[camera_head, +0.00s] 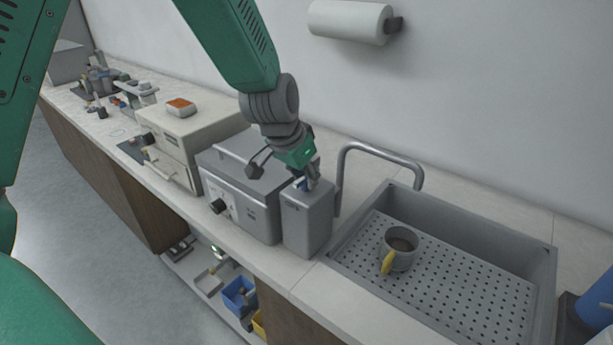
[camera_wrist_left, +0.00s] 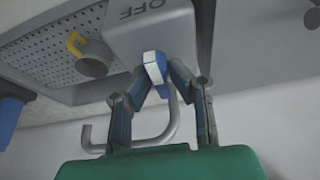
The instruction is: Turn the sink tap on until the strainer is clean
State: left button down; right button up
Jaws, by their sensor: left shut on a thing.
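A grey box (camera_head: 307,222) stands between the left end of the sink and a grey machine. In the left wrist view the box (camera_wrist_left: 190,35) is marked OFF. My left gripper (camera_head: 304,182) is at its top, fingers shut on a small blue and white switch (camera_wrist_left: 154,68). A bent grey tap (camera_head: 378,146) rises behind the sink (camera_head: 547,275). I see no water stream from it. A grey cup-shaped strainer (camera_head: 400,247) with a yellow handle stands upright on the perforated sink floor, brown inside. My right gripper is not in view.
The grey machine (camera_head: 245,185) and a beige machine (camera_head: 190,140) stand left of the box. A paper roll (camera_head: 347,21) hangs on the wall. A blue object (camera_head: 597,300) is right of the sink. The counter in front of the sink is clear.

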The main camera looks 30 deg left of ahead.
pick_arm(q)
jog(key=m+h+p, duration=0.1)
jog(key=m+p, duration=0.2)
jog(key=m, duration=0.1)
jog(key=shift+r+h, duration=0.1)
jog(key=shift+h, duration=0.3)
jog(key=m+g+p, duration=0.1)
jog(key=m, duration=0.2)
jog(key=m+g+h+p, duration=0.1)
jog(key=m+p, duration=0.1)
jog(key=m, duration=0.1)
jog(key=m+g, duration=0.1)
jog(key=m, duration=0.2)
jog(key=shift+h+p, duration=0.4)
jog(key=shift+m+g, duration=0.8)
jog(key=shift+m, duration=1.2)
jog(key=c, duration=1.5)
grip_release()
jog(key=shift+w+a, duration=0.1)
jog(key=shift+a, duration=0.05)
